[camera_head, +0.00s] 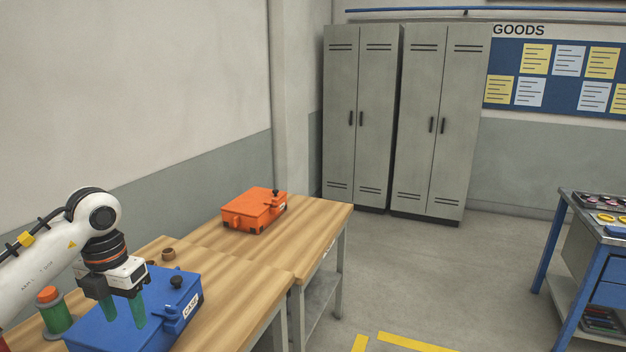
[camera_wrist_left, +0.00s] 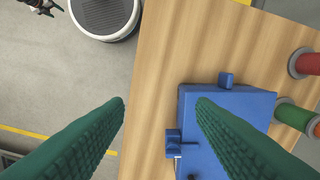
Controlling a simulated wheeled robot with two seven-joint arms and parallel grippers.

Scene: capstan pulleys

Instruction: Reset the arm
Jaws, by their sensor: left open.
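My left gripper (camera_head: 124,312) comes in from the left in the head view, with green fingers pointing down over the blue case (camera_head: 100,334). Its fingers are apart and nothing is between them. In the left wrist view the left gripper (camera_wrist_left: 160,105) has one finger over bare floor and the table edge, the other over the blue case (camera_wrist_left: 240,105). The blue case is closed, with a labelled front and a dark knob (camera_head: 176,282) on top. I cannot tell the gripper's exact height above it.
An orange case (camera_head: 252,212) sits on the far part of the wooden table (camera_head: 312,222). A green spool with an orange top (camera_head: 53,312) stands left of the blue case. A small brown ring (camera_head: 168,254) lies behind it. Lockers stand at the back; a blue-legged workbench (camera_head: 549,245) is at right.

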